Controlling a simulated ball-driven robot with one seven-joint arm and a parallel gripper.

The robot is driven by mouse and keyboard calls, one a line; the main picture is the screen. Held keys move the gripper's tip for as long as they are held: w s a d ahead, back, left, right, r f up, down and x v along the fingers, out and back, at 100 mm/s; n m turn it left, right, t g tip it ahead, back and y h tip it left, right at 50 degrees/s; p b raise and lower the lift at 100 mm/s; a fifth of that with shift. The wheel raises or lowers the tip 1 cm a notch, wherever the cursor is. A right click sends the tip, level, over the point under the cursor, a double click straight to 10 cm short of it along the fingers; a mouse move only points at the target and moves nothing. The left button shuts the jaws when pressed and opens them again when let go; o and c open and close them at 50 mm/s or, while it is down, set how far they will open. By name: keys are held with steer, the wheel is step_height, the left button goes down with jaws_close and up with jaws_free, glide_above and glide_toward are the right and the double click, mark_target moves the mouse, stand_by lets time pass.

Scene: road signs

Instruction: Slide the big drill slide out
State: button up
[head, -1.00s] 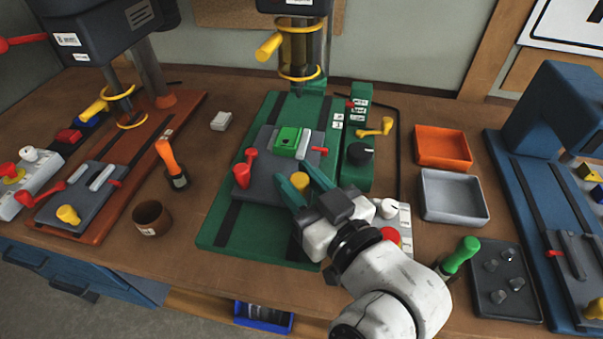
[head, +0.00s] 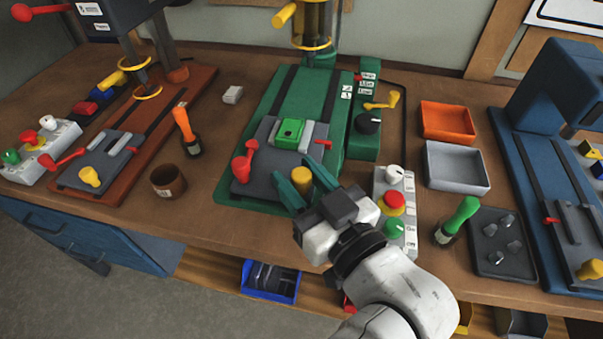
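The big drill's grey slide (head: 262,172) lies at the front end of the green drill base (head: 306,97). It carries a green block (head: 289,132) between light bars, a red lever (head: 243,163) at the left and a small red handle at the right. Its yellow knob (head: 301,179) stands at its front right. My gripper (head: 301,177) has its two teal fingers on either side of this knob and appears shut on it. The exact finger contact is partly hidden.
A control box (head: 394,214) with red and green buttons stands right of my gripper. A green-handled tool (head: 460,219) and a dark tray (head: 502,243) are further right. A brown cup (head: 168,182) and an orange-handled tool (head: 187,132) stand left. Open floor lies front left.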

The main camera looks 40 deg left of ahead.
steer(key=shift+o, duration=1.2)
steer(key=shift+d, duration=0.1)
steer(key=v, duration=1)
steer(key=shift+s+d+b, duration=0.2)
steer(key=shift+d+b, duration=0.1)
